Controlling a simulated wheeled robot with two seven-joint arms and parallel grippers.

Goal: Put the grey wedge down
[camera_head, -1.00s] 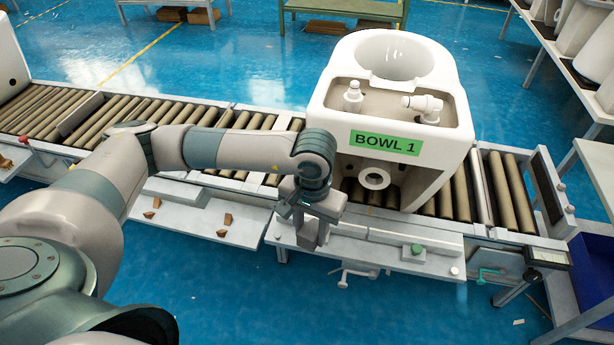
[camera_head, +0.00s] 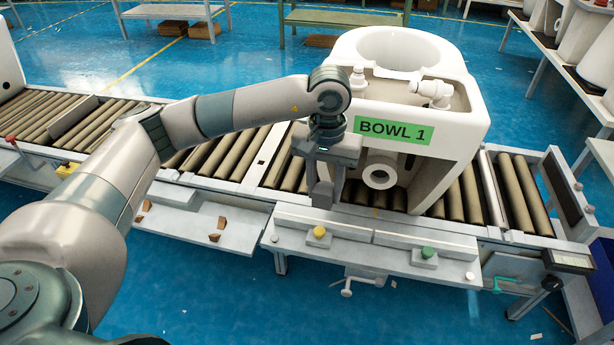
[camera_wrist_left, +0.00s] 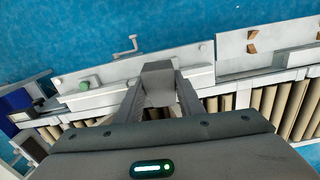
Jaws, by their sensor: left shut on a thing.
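My left gripper (camera_head: 323,194) is over the near side of the conveyor, in front of the toilet bowl marked BOWL 1 (camera_head: 410,95). It points down. In the left wrist view the gripper's two fingers (camera_wrist_left: 160,98) are shut on the grey wedge (camera_wrist_left: 158,71), a small grey block at their tips. In the head view the wedge is hard to tell from the grey fingers. I cannot tell whether it touches anything below. My right gripper is not in view.
The roller conveyor (camera_head: 221,152) runs across the scene. Its near ledge has a yellow button (camera_head: 319,232) and a green button (camera_head: 427,252). The ledge between the buttons looks clear.

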